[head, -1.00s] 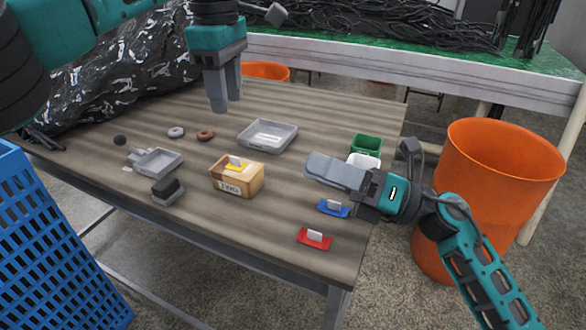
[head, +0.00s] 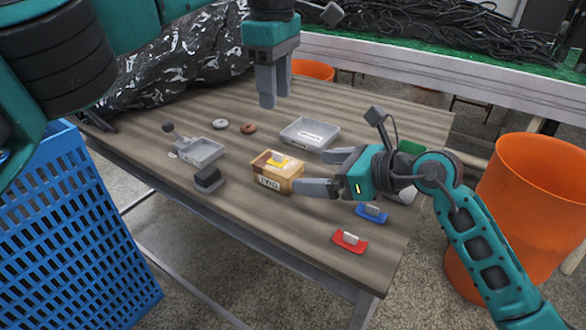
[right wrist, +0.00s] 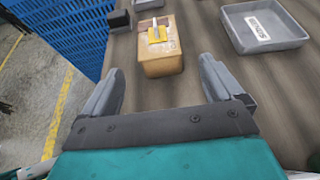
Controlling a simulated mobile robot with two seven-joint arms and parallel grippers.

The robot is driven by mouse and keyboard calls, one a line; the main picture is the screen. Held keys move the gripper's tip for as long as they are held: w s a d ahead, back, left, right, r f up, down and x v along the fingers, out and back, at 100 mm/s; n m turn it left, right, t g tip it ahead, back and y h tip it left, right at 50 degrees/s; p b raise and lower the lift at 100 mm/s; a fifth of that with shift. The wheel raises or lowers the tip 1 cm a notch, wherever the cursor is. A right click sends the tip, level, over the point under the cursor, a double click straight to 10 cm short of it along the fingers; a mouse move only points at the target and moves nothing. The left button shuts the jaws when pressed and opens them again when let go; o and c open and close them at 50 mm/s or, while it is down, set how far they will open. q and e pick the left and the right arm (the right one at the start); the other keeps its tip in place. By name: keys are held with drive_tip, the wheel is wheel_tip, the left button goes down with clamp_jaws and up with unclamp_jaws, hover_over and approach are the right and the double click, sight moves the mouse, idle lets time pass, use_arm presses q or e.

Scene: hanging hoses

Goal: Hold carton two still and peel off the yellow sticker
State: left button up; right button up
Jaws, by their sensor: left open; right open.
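Carton two (head: 272,183) is a small tan box with a "TWO" label on its front, standing on the table. A yellow sticker (head: 278,161) with a whitish tab lies on its top; it also shows in the right wrist view (right wrist: 157,34). My right gripper (head: 323,172) is open just right of the carton, its two fingers pointing at it. In the right wrist view the carton (right wrist: 160,66) lies ahead, between the lines of the spread fingers, and apart from them. My left gripper (head: 275,98) is open and empty, pointing down above the table behind the carton.
A grey tray (head: 328,144) lies behind the carton. A small grey pan (head: 206,152), a black block (head: 207,178) and two rings (head: 234,126) are to its left. Blue (head: 372,213) and red (head: 349,241) clips lie at front right. An orange bin (head: 530,190) stands right of the table.

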sight(278, 170)
drive_tip(key=x, duration=1)
drive_tip(key=shift+w+a, duration=0.15)
drive_tip(key=shift+a, duration=0.05)
